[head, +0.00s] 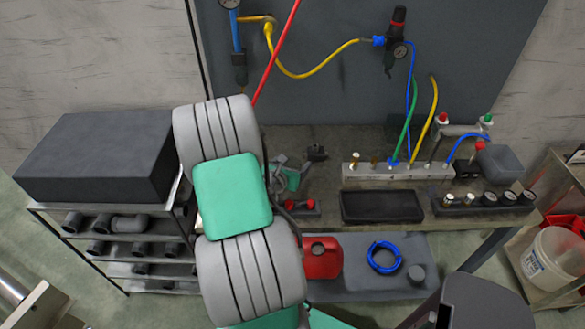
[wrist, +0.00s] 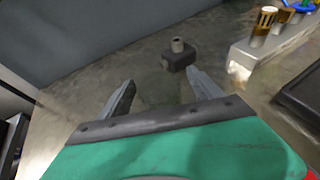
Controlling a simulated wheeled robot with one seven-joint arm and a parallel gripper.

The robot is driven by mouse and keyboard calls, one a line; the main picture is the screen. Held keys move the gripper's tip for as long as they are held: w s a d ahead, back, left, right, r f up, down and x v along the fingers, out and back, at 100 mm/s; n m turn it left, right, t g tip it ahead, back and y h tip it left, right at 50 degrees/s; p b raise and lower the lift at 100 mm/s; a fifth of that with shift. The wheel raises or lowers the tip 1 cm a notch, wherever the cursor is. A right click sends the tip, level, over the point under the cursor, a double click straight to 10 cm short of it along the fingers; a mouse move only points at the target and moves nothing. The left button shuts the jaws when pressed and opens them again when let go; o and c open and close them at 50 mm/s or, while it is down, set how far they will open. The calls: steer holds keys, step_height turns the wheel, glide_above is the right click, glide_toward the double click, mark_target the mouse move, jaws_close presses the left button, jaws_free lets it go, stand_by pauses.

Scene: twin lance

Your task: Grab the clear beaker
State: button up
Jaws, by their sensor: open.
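My gripper (wrist: 161,79) is open in the wrist view, its two grey fingers spread apart low over the workbench. A faint, see-through shape (wrist: 160,91) shows between the fingers and looks like the clear beaker. Its edges are hard to make out, and I cannot tell whether either finger touches it. In the head view my gripper is small and partly hidden behind my arm. I cannot pick out the beaker there.
A dark block with a grey knob (wrist: 178,55) stands just beyond the fingers. To the right are a pale fitting manifold (head: 398,171) and a black tray (head: 382,206). A dark box (head: 97,157) is at left. The back panel (head: 320,100) rises behind the bench.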

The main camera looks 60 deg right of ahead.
steer(key=x, duration=0.3)
steer(key=shift+w, duration=0.1)
steer(key=shift+a, duration=0.1)
steer(key=shift+c, duration=0.2)
steer(key=c, duration=1.4)
